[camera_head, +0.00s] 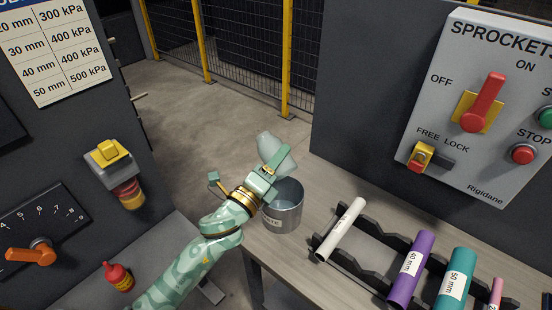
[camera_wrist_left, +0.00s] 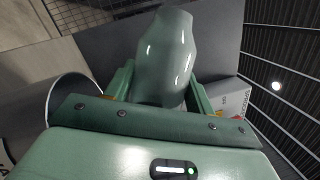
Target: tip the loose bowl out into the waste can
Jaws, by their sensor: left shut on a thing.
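My left gripper (camera_head: 270,172) is shut on the loose bowl (camera_head: 270,147), a smooth, pale grey-green cup. The bowl is held tilted just above the far left rim of the waste can. In the left wrist view the bowl (camera_wrist_left: 165,58) sits between the two green fingers (camera_wrist_left: 160,92); I cannot tell which way its mouth faces. The waste can (camera_head: 283,215) is an open grey metal cylinder standing at the bench's left end, partly behind my gripper. Its rim also shows at the left of the wrist view (camera_wrist_left: 52,98). My right gripper is not in view.
On the bench (camera_head: 290,252), right of the can, a dark rack (camera_head: 378,238) holds white, purple (camera_head: 411,268), teal and pink rolls. A grey switch panel (camera_head: 470,125) stands behind. At left are a yellow-topped unit (camera_head: 110,165) and a red bottle (camera_head: 118,277).

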